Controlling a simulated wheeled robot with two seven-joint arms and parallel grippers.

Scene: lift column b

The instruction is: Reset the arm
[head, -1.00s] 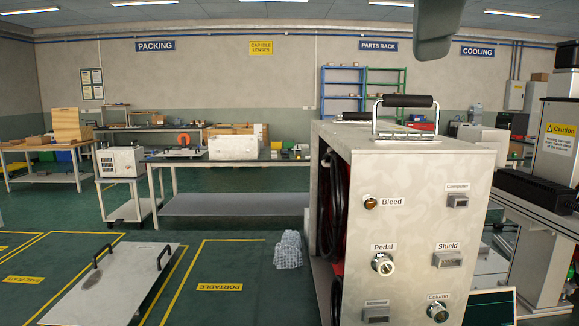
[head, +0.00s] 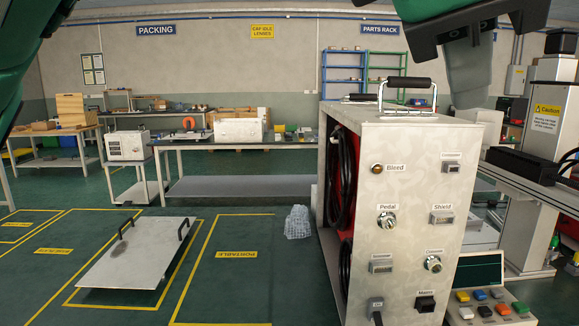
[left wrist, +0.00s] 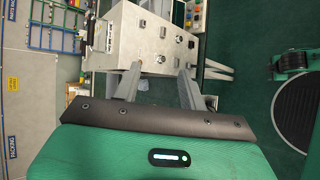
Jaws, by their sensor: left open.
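A grey metal cabinet (head: 405,165) stands in front of me, with a carrying handle (head: 408,84) on top. Its face has labelled controls: Bleed (head: 377,168), Pedal (head: 387,220), Shield (head: 441,217) and a black Mains switch (head: 425,303), among others. Its left side is open, showing dark hoses.
A grey column with a caution label (head: 545,118) stands at right beside a bench. A box of coloured buttons (head: 490,305) sits low at right. A plate with handles (head: 135,255) lies on the floor at left. Work tables (head: 240,145) stand behind.

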